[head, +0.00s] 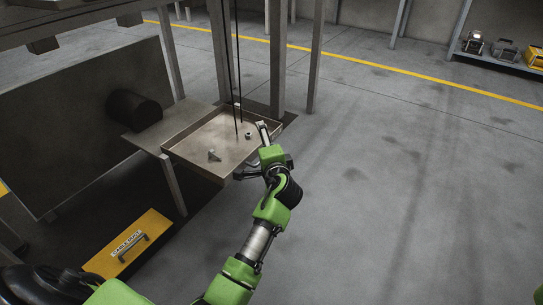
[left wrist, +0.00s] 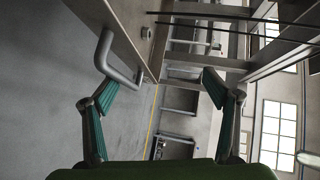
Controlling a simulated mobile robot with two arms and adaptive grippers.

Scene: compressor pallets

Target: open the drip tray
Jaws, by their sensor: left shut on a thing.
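The drip tray (head: 190,133) is a shallow, light brown pan with low walls, at the middle left of the head view. A small bolt-like piece (head: 213,155) and a nut-like piece (head: 248,135) lie in it. My left gripper (head: 252,154) is at the tray's right-hand front edge. In the left wrist view a grey bent bar handle (left wrist: 112,58) on the tray's face lies by the left-hand finger. My right gripper is out of view.
A yellow labelled cover with a handle (head: 130,245) lies low at the left. Grey posts (head: 278,60) and thin dark cables (head: 238,60) stand close to the tray. A shelf with several items (head: 500,60) is far right. The floor at right is clear.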

